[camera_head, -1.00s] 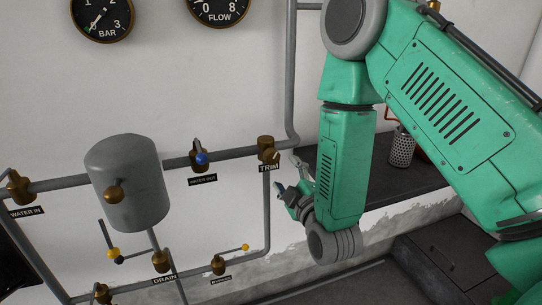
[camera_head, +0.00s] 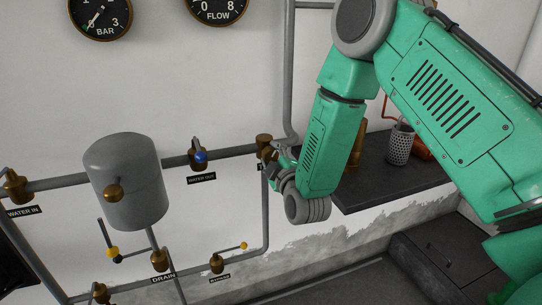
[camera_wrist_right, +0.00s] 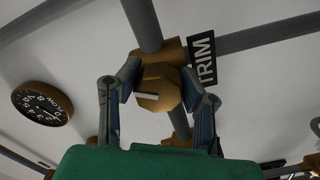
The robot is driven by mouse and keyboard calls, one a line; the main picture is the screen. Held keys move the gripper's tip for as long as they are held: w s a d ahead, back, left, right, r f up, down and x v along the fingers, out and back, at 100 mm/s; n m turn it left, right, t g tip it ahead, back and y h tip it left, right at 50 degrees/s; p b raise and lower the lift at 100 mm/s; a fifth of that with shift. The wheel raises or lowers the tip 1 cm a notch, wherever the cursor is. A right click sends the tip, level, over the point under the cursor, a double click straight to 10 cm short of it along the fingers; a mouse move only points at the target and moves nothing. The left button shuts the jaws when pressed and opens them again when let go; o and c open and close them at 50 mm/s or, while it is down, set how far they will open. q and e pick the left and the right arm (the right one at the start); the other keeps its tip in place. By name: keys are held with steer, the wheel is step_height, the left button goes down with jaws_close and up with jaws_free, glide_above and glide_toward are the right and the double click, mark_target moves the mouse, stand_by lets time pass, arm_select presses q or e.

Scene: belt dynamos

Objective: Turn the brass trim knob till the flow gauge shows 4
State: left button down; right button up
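The brass trim knob (camera_wrist_right: 160,88), faceted with a pale mark on its face, is in the middle of the right wrist view, beside the TRIM label (camera_wrist_right: 202,60). My right gripper (camera_wrist_right: 160,92) is open, one finger on each side of the knob. I cannot tell whether either finger touches it. In the head view, my right gripper (camera_head: 274,158) is at the trim valve (camera_head: 264,140) and partly hides it. The flow gauge (camera_head: 217,10) is cut off by the top edge there. It shows tilted in the right wrist view (camera_wrist_right: 42,103), too small to read surely. My left gripper is out of view.
Grey pipes run along the wall, with the water out valve (camera_head: 198,155) and a grey tank (camera_head: 124,180) left of the trim valve. A dark shelf (camera_head: 385,185) on the right holds a perforated cup (camera_head: 400,145). A bar gauge (camera_head: 100,15) hangs top left.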

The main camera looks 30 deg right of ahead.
steer(key=shift+a, duration=0.25)
steer(key=shift+c, duration=0.2)
steer(key=shift+f, duration=0.1)
steer(key=m, duration=0.5)
steer(key=shift+m, duration=0.3)
steer(key=m, duration=0.6)
steer(key=shift+b, duration=0.35)
steer(key=m+b, duration=0.1)
steer(key=m, duration=0.5)
steer(key=shift+w, duration=0.1)
steer(key=m+b, duration=0.2)
steer(key=m, duration=0.4)
